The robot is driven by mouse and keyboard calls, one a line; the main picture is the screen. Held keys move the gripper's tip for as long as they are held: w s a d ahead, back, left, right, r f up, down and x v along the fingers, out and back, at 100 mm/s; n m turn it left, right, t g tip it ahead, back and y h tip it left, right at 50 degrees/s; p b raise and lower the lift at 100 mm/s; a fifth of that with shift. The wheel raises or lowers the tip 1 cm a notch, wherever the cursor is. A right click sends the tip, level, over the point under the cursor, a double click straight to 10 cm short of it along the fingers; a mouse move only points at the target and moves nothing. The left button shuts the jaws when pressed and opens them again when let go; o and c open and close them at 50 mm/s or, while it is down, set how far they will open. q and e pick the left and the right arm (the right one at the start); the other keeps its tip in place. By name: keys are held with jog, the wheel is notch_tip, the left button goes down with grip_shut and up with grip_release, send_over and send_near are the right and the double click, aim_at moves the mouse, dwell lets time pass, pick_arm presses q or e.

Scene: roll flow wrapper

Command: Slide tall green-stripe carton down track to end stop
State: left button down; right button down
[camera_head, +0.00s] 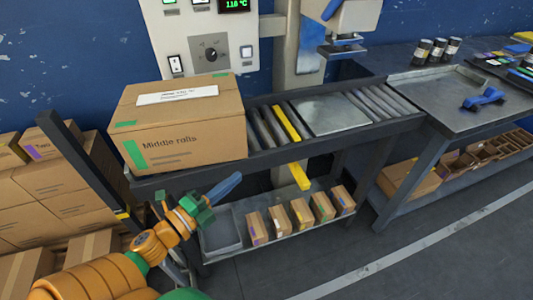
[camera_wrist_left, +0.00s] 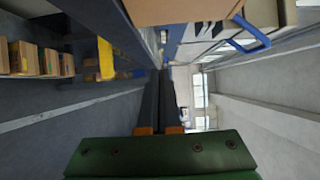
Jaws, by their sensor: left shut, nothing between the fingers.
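A large brown carton (camera_head: 185,125) with a green stripe, green tape patches and the print "Middle rolls" stands upright on the left part of the roller track (camera_head: 360,108). Its underside edge shows at the top of the left wrist view (camera_wrist_left: 185,10). My left gripper (camera_head: 228,186) is in front of the track and below the carton's front face, apart from it. Its fingers are together and empty, also in the left wrist view (camera_wrist_left: 167,85). A dark upright post (camera_head: 85,165) stands at the track's left end. I cannot tell which part is the end stop. My right gripper is out of view.
Several small cartons (camera_head: 300,213) and a grey tray (camera_head: 221,232) sit on the shelf below. A control panel (camera_head: 205,45) stands behind. A side table (camera_head: 455,93) is at right. Stacked cartons (camera_head: 60,190) fill the left.

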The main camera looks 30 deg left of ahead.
aim_at(237, 151)
pick_arm(q)
jog(key=w, duration=0.3)
jog(key=w+a, duration=0.1)
jog(key=w, duration=0.2)
jog(key=w+p, duration=0.1)
jog(key=w, duration=0.2)
jog(key=shift+w+a, duration=0.15)
jog(key=shift+a, duration=0.4)
jog(key=shift+s+a+f+b, duration=0.1)
jog(key=shift+a+b, duration=0.1)
jog(key=shift+a, duration=0.45)
jog(key=shift+s+a+f+b, duration=0.1)
jog(key=shift+a+b, duration=0.1)
jog(key=shift+a, duration=0.4)
jog(key=shift+a+r, duration=0.15)
jog(key=shift+a, duration=0.15)
jog(key=shift+s, duration=0.1)
